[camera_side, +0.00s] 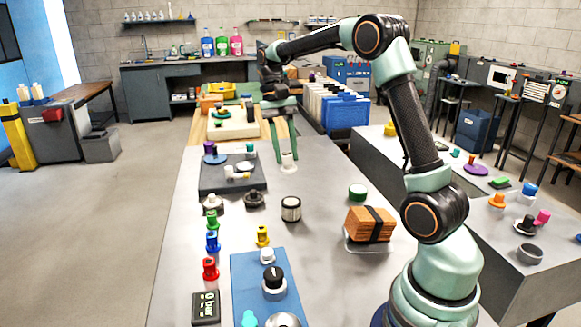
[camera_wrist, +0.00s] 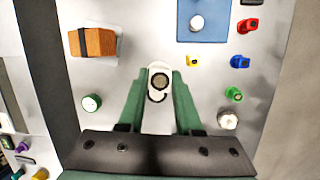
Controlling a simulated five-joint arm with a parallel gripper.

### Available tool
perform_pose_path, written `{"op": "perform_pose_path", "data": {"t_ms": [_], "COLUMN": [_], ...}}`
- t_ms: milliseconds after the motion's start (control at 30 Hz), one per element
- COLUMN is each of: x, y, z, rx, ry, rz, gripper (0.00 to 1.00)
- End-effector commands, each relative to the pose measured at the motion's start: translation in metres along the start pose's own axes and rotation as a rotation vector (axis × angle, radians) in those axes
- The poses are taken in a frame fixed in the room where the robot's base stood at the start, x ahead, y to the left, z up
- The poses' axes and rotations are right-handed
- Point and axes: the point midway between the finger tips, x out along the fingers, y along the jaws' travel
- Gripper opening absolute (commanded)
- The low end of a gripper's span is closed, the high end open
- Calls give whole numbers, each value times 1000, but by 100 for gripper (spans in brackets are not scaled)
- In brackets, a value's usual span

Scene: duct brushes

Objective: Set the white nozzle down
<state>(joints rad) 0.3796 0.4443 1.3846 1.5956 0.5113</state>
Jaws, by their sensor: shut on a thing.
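The white nozzle (camera_side: 288,162) is upright between the tips of my gripper (camera_side: 284,150), over the bare grey bench top. My gripper's two long green fingers are shut on it. In the side view its wide base is at or very near the bench surface; I cannot tell whether it touches. In the wrist view the white nozzle (camera_wrist: 157,68) shows between the fingertips (camera_wrist: 160,72), with a dark round shape close to it.
A black-and-white cylinder (camera_side: 291,208) stands nearer the arm's base. A dark tray (camera_side: 232,175) with several parts lies to the left. A green cap (camera_side: 357,192) and a strapped orange block (camera_side: 370,225) lie to the right. Bare bench surrounds the nozzle.

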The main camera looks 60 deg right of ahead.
Motion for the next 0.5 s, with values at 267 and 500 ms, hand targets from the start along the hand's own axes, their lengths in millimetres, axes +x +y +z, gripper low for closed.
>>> {"op": "perform_pose_path", "data": {"t_ms": [267,500], "x": [-34,-50], "y": [-61,-87], "z": [73,124], "rx": [-339,-555], "ry": [35,48], "rz": [52,88], "gripper": [0,0]}}
